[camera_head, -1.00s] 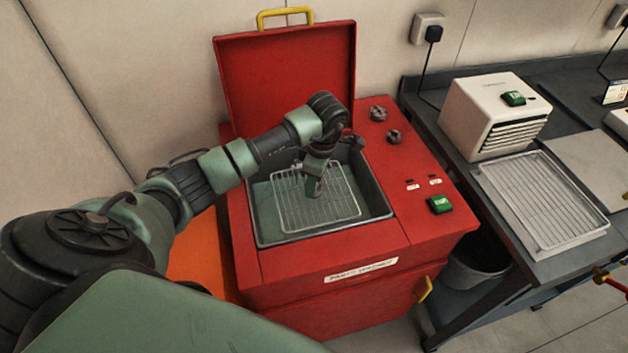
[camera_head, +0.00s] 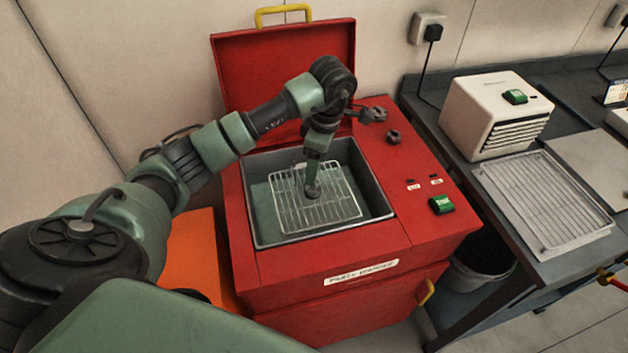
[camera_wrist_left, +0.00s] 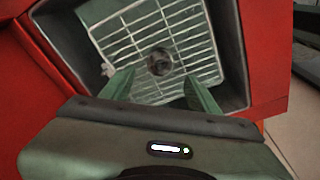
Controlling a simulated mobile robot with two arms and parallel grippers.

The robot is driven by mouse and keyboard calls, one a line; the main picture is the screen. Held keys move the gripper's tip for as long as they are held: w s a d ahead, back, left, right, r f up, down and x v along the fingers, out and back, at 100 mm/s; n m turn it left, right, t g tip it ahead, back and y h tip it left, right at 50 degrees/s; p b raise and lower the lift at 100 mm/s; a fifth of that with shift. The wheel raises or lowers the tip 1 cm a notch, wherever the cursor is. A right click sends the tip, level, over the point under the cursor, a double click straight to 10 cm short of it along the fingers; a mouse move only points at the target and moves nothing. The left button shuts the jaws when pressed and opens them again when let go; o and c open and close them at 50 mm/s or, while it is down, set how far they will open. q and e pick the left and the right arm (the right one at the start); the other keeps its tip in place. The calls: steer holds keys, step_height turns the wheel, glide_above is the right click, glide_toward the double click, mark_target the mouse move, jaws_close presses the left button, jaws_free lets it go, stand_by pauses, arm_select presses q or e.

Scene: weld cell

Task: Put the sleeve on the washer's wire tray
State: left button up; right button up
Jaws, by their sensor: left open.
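The sleeve (camera_head: 312,192), a small dark grey round piece, rests on the wire tray (camera_head: 345,208) inside the open basin of the red parts washer (camera_head: 350,237). In the left wrist view the sleeve (camera_wrist_left: 159,62) shows its round top near the middle of the tray's grid (camera_wrist_left: 198,47). My left gripper (camera_head: 313,177) points down over the sleeve. In the left wrist view its two green fingers (camera_wrist_left: 160,88) are spread apart with nothing held between them. Whether the fingertips clear the sleeve's top is hard to tell. My right gripper is out of view.
The washer's red lid (camera_head: 285,75) stands open behind the basin. Knobs (camera_head: 379,114) and a green button (camera_head: 441,204) are on its right side. A dark bench (camera_head: 560,80) to the right holds a white louvred unit (camera_head: 495,115) and a wire rack tray (camera_head: 545,205).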

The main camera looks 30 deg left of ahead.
arm_select(q)
steer(key=r, duration=0.5)
steer(key=shift+d, duration=0.25)
stand_by(1.0)
